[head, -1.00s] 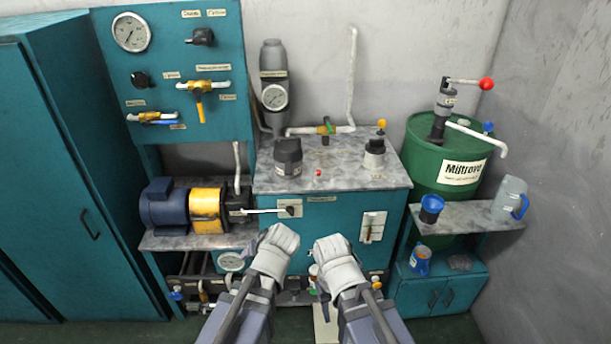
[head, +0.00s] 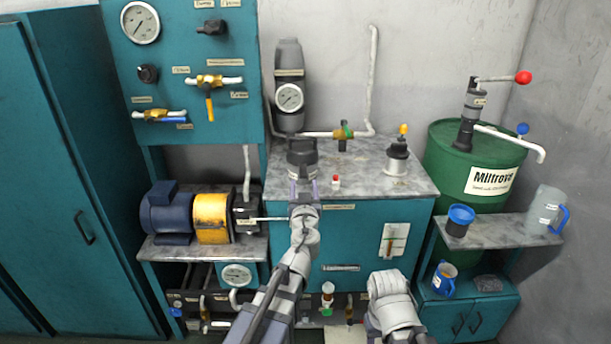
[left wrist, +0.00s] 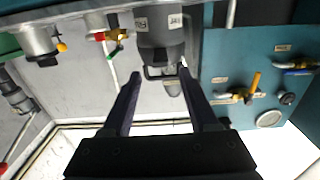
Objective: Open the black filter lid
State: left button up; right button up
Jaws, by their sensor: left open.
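The black filter lid (head: 302,149) tops the dark filter on the grey tank top, left of its middle. In the left wrist view the picture is upside down, and the dark filter body (left wrist: 161,40) with pale labels stands just past the fingertips. My left gripper (head: 304,188) is in front of the filter in the head view, its two fingers pointing at it. In the wrist view the left gripper (left wrist: 160,74) is open and empty, one finger on each side of the filter's line. My right arm is low at the right of the tank front; its fingers do not show.
A small red-topped part (head: 336,182) and a yellow-topped breather (head: 397,157) stand right of the filter. A gauge cylinder (head: 289,95) and a valve (head: 343,133) are behind it. A blue motor (head: 167,213) is at the left, a green drum (head: 460,165) at the right.

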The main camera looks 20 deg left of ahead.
aim_at(303, 177)
pick_arm(q)
jog(key=x, duration=0.7)
jog(key=shift+w+f, duration=0.1)
grip_shut()
dwell(0.3)
dwell(0.9)
